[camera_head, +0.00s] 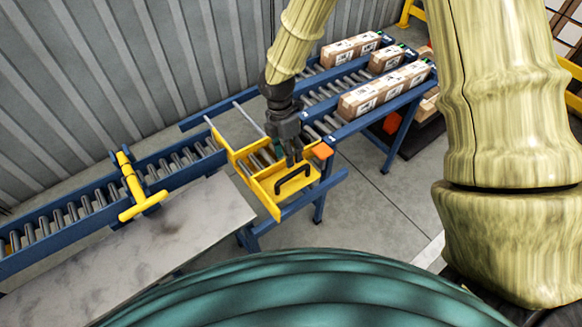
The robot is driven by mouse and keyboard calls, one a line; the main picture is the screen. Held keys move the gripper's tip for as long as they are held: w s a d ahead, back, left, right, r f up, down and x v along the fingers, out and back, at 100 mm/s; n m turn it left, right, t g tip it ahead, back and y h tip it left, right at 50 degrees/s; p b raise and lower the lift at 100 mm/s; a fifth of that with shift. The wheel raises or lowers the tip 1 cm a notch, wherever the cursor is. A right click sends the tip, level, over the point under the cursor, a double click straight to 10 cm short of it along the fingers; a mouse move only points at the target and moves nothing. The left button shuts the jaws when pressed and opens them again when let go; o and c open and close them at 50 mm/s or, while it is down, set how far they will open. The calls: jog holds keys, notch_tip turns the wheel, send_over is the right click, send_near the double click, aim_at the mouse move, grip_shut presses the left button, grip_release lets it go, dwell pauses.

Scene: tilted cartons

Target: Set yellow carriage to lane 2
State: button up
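The yellow carriage (264,191) is a frame with rollers inside and a black handle (293,179) on its near side. It sits across the blue rails between the left conveyor and the carton lanes, close to the near lane's end. My gripper (290,158) points down over the carriage, just behind the handle in the picture. Whether it touches the carriage or the handle I cannot tell. Its fingers are dark and small, so their opening is unclear. My gripper and wrist hide part of the carriage and lane ends. No lane numbers are readable.
Brown cartons (384,90) stand on the roller lanes at upper right. An orange block (321,151) is beside the carriage. A yellow T-shaped bar (137,190) crosses the left conveyor (82,208). A grey tabletop (120,245) lies in front. Floor is clear at right of the carriage.

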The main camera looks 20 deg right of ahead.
aim_at(292, 173)
jog(key=shift+s+d+f+p, duration=0.1)
jog(key=shift+s+f+p, duration=0.15)
jog(key=shift+f, duration=0.95)
jog(key=shift+s+d+f+p, duration=0.1)
jog(key=shift+s+f+p, duration=0.15)
jog(key=shift+f, duration=0.9)
jog(key=shift+s+d+f+p, duration=0.1)
jog(key=shift+s+f+p, duration=0.15)
jog(key=shift+f, duration=0.95)
grip_shut()
